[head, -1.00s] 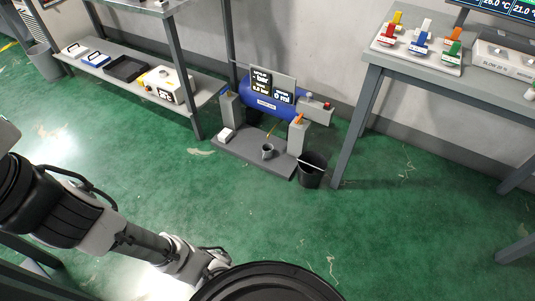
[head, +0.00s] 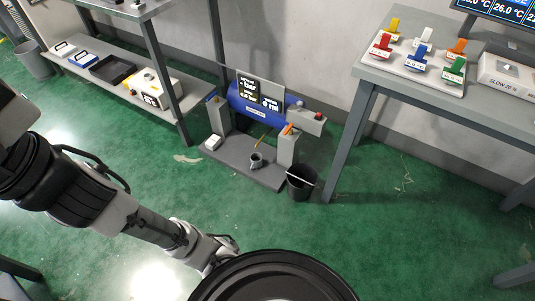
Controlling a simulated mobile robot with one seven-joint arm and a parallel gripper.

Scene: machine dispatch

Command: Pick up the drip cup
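My gripper (head: 226,243) is at the end of my arm, low in the picture and well short of the cup, over the green floor. It is small and seen from above, so I cannot tell if its fingers are open or shut.
A black bucket (head: 301,183) with a pale stick across it stands right of the base plate. A white block (head: 213,142) lies on the plate's left side. A shelf (head: 135,94) is at left, a workbench (head: 401,84) at right. Green floor in front is clear.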

